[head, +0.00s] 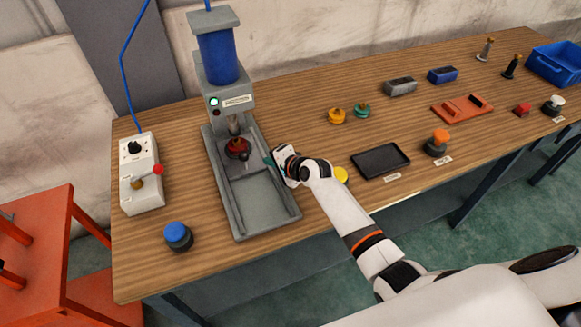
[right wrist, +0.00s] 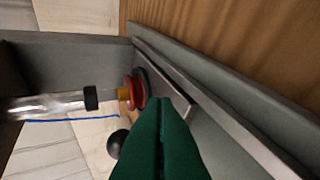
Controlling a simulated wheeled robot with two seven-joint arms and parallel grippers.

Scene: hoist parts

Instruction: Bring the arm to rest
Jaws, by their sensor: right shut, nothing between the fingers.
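My right arm (head: 347,213) reaches in from the lower right of the head view. Its gripper (head: 268,160) is at the right side of the grey press (head: 271,217), above its bed edge. In the right wrist view the green fingers (right wrist: 160,105) are shut with nothing between them. A red round part (head: 237,147) sits on the press bed under the ram, apart from the fingers; it also shows in the right wrist view (right wrist: 138,94) with a brass-coloured piece on it. My left gripper is in neither view.
A control box (head: 141,180) and a blue-topped button (head: 178,236) stand left of the press. A blue bin (head: 556,66) is at the far right.

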